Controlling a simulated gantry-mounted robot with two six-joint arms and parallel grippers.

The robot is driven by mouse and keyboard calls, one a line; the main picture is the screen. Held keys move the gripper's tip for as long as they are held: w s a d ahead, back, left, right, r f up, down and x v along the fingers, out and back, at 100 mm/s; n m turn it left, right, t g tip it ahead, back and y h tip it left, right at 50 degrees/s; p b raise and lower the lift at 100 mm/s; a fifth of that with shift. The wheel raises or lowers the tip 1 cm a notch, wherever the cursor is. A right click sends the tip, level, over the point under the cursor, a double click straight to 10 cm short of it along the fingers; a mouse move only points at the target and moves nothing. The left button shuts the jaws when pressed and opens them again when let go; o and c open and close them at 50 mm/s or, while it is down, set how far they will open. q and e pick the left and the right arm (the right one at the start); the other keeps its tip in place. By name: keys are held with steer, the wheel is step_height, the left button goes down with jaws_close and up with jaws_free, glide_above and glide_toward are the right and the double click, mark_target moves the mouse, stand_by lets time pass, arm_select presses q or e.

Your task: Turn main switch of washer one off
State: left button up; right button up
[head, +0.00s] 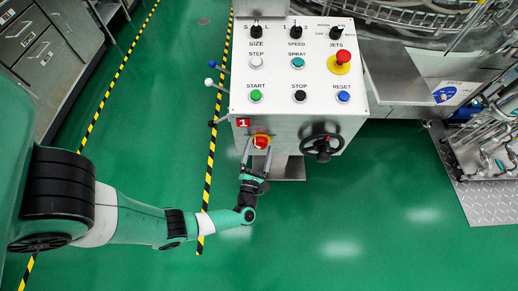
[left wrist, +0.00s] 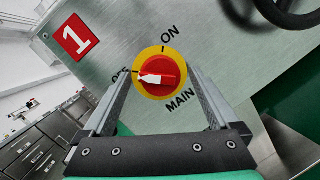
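The main switch of washer one is a red knob (head: 261,142) on a yellow disc, on the panel's front face beside a red "1" label (head: 243,123). In the left wrist view, the knob (left wrist: 160,76) has a white pointer that points left at the OFF mark, with ON above and MAIN below. My left gripper (head: 258,147) is in front of the switch. Its two fingers are open, one on each side of the knob. The left finger covers part of the OFF lettering. I see gaps between fingers and knob in the wrist view. My right gripper is not in view.
A black handwheel (head: 322,146) sits right of the switch. Above is the white control panel (head: 275,75) with several buttons and a red emergency stop (head: 343,57). Levers with ball ends (head: 209,82) stick out at the panel's left. Green floor below is clear.

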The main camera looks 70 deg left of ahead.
arm_select(q)
steer(key=v, duration=1.1)
steer(key=shift+s+d, duration=0.25)
